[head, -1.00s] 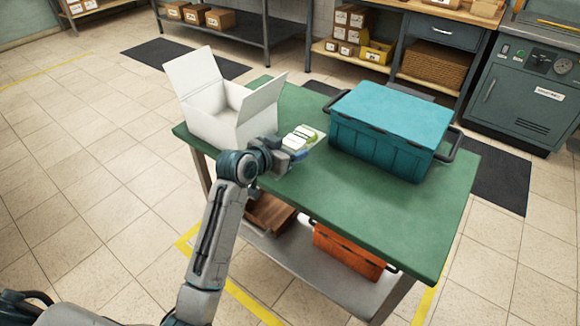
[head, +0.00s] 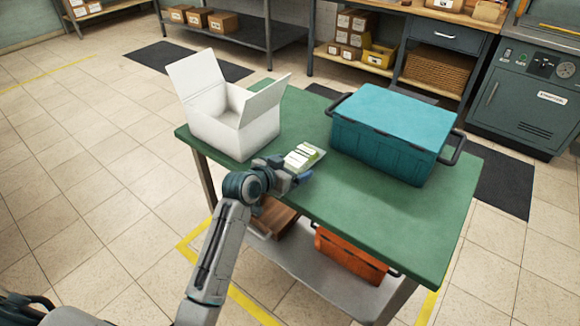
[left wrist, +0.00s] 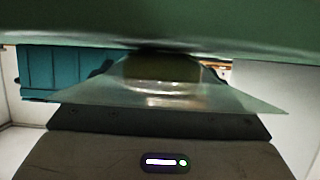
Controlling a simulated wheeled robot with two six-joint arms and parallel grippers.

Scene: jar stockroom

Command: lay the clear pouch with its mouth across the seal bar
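The clear pouch (head: 302,158), with pale labels and some green in it, is at my left gripper (head: 289,172), near the front edge of the green table. The gripper's blue fingers are at the pouch's near end, and the pouch goes with them, so I take the gripper as shut on it. In the left wrist view the pouch (left wrist: 180,100) spreads flat and see-through across the middle, with a dark shape behind it. Whether it touches the table is unclear. I cannot make out a seal bar. My right gripper is out of view.
An open white box (head: 232,118) stands left of the pouch on the green table (head: 400,225). A teal lidded bin (head: 392,130) stands to its right. The front right of the table is clear. An orange crate (head: 350,258) sits on the shelf below.

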